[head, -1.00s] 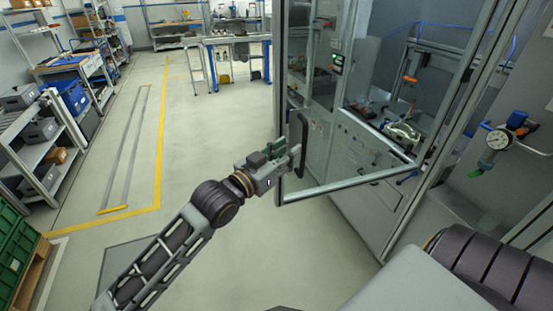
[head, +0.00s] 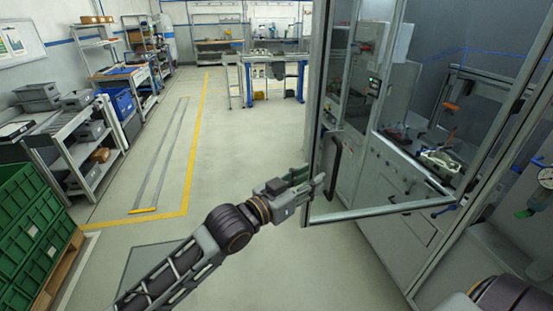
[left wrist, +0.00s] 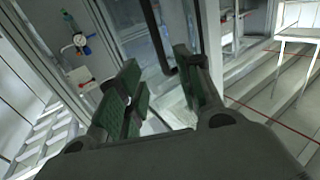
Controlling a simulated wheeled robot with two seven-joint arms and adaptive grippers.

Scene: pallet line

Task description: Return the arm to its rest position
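My left arm reaches in from the bottom left in the head view. Its gripper (head: 308,186) is beside the black door handle (head: 335,158), just left of it, at the edge of a glass door (head: 385,212) that stands open. In the left wrist view, the two green-padded fingers of the left gripper (left wrist: 163,92) are apart with nothing held between them. The dark handle (left wrist: 156,38) shows beyond the fingertips. Whether a finger touches the door cannot be told. My right gripper is out of view; a dark part of my own body shows at the bottom right.
A machine enclosure (head: 400,165) stands behind the door, with a pressure gauge (head: 545,178) at the right. Green crates (head: 35,235) and a grey shelf (head: 75,150) line the left. A workbench (head: 272,58) is at the back.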

